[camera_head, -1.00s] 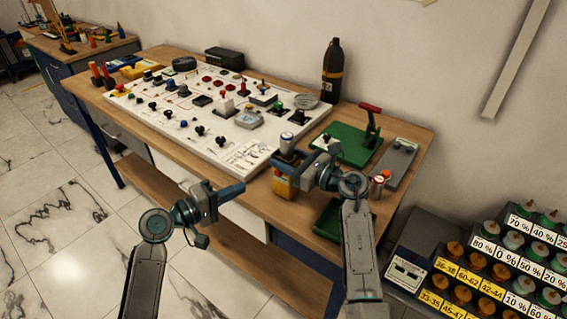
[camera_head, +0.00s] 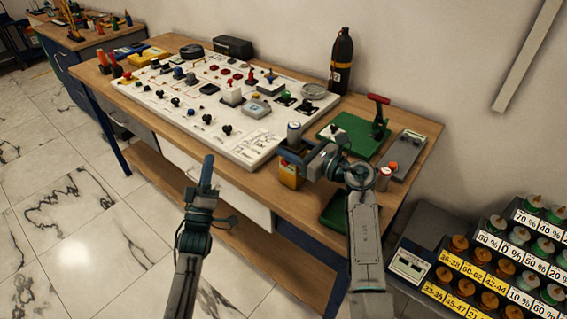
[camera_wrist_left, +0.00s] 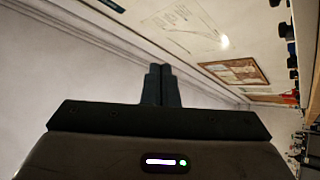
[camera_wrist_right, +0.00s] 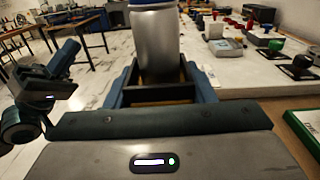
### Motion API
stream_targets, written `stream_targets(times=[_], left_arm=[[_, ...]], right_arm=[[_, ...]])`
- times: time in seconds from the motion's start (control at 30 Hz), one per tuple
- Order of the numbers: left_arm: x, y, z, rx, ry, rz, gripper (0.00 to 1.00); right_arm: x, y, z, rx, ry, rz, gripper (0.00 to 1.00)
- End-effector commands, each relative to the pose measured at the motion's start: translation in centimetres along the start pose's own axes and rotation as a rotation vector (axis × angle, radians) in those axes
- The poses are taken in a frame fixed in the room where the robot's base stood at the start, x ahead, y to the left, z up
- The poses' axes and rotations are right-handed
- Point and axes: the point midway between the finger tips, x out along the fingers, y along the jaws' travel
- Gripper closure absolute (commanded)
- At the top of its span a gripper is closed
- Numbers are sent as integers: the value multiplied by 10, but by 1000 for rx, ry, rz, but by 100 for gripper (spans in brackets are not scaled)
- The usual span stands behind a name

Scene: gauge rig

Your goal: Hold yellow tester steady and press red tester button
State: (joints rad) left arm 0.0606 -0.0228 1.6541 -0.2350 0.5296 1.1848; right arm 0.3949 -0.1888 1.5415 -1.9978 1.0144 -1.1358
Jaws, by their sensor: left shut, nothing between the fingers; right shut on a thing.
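The yellow tester (camera_head: 289,178) is at the table's front edge, with a silver cylinder (camera_head: 293,133) standing upright above it. My right gripper (camera_head: 293,156) is shut on the tester. In the right wrist view its fingers (camera_wrist_right: 165,85) are on both sides of a dark frame under the silver cylinder (camera_wrist_right: 155,40). My left gripper (camera_head: 208,162) is shut and empty, in front of the table and left of the tester, pointing up and away. Its fingertips (camera_wrist_left: 161,75) meet in the left wrist view.
A white panel (camera_head: 205,125) with several knobs, some red, covers the table's left and middle. A green plate with a red-handled lever (camera_head: 378,112), a grey box (camera_head: 400,150) and a dark bottle (camera_head: 341,62) are at the right. Open floor lies left of my left arm.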

Motion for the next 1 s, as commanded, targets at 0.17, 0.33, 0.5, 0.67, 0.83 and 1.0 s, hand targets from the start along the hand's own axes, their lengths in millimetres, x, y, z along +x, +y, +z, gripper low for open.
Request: stream_targets(times=[0.17, 0.33, 0.5, 0.67, 0.83, 1.0], left_arm=[[-22, 42, 36, 53, -91, 256, 100], [-46, 70, 69, 62, -203, 431, 100], [-60, 81, 85, 58, -267, 512, 100], [-63, 84, 88, 57, -279, 526, 100], [-62, 83, 88, 58, -278, 525, 100], [-59, 82, 90, 58, -276, 524, 100]], right_arm=[[0, 0, 0, 0, 0, 0, 82], [0, 0, 0, 0, 0, 0, 82], [0, 0, 0, 0, 0, 0, 82], [0, 0, 0, 0, 0, 0, 82], [0, 0, 0, 0, 0, 0, 82], [0, 0, 0, 0, 0, 0, 82]])
